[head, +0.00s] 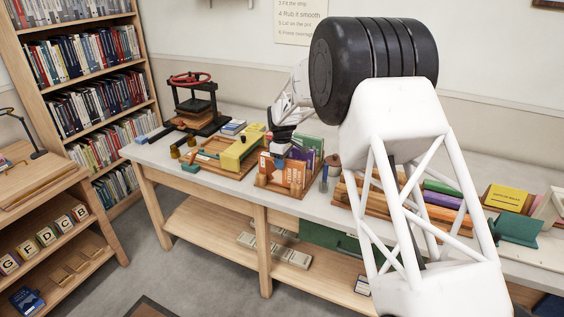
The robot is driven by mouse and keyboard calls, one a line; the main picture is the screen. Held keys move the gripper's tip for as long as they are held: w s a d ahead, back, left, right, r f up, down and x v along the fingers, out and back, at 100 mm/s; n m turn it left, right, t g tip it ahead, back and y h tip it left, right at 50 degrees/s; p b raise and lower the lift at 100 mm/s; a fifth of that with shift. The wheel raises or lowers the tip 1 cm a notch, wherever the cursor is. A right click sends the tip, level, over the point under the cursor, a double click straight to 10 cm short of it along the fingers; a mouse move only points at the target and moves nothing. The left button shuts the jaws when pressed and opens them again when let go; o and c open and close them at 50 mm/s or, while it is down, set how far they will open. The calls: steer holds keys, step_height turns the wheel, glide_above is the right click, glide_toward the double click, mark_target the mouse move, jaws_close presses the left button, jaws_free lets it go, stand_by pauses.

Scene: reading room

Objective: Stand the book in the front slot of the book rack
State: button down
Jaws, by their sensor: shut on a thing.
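The book rack (262,183) is a wooden stand near the front edge of the long bench, left of centre. An orange book (294,171) with pale lettering stands about upright at its front side. Green (309,143) and purple books stand behind it. My gripper (280,160) reaches down at the orange book's upper edge and looks shut on it, with a finger in front of its cover. The far finger is hidden. I cannot tell whether the book's lower edge touches the slot floor.
A wooden tray with a yellow-green block (238,152) lies left of the rack. A black press with a red wheel (190,97) stands further left. A dark blue upright tool (324,179) is close on the right. My arm hides part of the bench's right half.

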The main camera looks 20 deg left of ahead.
steer(key=shift+f, duration=0.1)
stand_by(0.4)
steer(key=c, duration=0.7)
jaws_free()
steer(key=shift+r, duration=4.45)
